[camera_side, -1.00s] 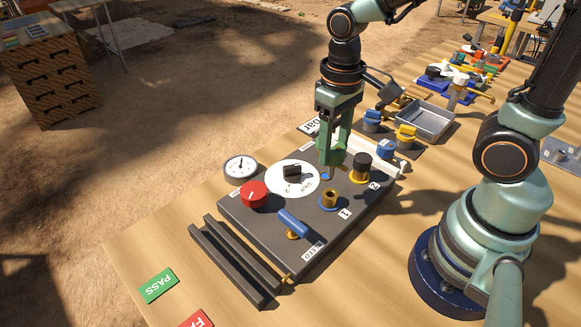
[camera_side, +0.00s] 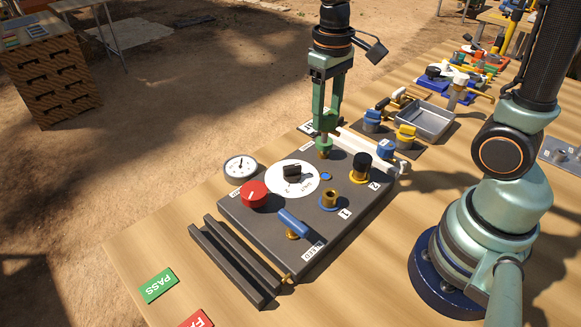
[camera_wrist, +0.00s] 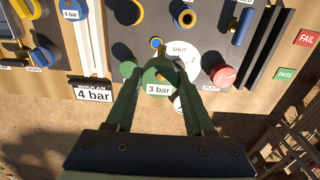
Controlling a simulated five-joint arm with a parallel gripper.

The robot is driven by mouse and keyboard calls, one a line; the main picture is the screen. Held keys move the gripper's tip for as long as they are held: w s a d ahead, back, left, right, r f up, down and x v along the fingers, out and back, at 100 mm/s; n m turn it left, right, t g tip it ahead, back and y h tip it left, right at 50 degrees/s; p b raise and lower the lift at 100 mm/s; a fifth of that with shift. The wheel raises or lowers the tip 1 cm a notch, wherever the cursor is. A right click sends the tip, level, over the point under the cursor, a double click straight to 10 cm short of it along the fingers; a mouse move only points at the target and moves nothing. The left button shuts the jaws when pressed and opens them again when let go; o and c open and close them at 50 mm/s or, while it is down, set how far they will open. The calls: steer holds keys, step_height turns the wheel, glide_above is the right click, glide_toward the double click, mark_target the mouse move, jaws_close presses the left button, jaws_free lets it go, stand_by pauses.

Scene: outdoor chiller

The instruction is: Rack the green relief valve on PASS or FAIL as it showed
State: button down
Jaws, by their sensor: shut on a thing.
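The green relief valve (camera_side: 324,146) is gripped upright in my gripper (camera_side: 325,124), above the back part of the dark test panel (camera_side: 270,220). In the wrist view the valve (camera_wrist: 160,80) shows a "3 bar" label between my two fingers (camera_wrist: 160,88). Its brass end points down; I cannot tell whether it touches the panel. The green PASS label (camera_side: 158,286) and red FAIL label (camera_side: 197,319) lie at the table's front left. Both show in the wrist view, FAIL (camera_wrist: 307,38) and PASS (camera_wrist: 287,74). Two dark rack rails (camera_side: 236,262) stand beside the panel, near the labels.
The panel carries a red knob (camera_side: 253,194), a black selector (camera_side: 292,172), a blue lever (camera_side: 293,222), a brass port (camera_side: 329,199) and a black knob (camera_side: 362,164). Blue and yellow valves (camera_side: 406,136) and a metal tray (camera_side: 425,121) sit farther back.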

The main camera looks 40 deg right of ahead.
steer(key=s+a+f+n, duration=0.1)
steer(key=s+a+n, duration=0.2)
steer(key=a, duration=1)
steer(key=s+a+f+n, duration=0.2)
steer(key=s+a+n, duration=0.1)
steer(key=a, duration=1)
steer(key=shift+s+a+f, duration=0.15)
steer(key=shift+a+f, duration=0.15)
steer(key=shift+a, duration=0.05)
steer(key=shift+f, duration=2.5)
steer(key=shift+f, duration=0.4)
steer(key=shift+f, duration=1.1)
steer(key=shift+f, duration=0.45)
steer(key=shift+f, duration=0.3)
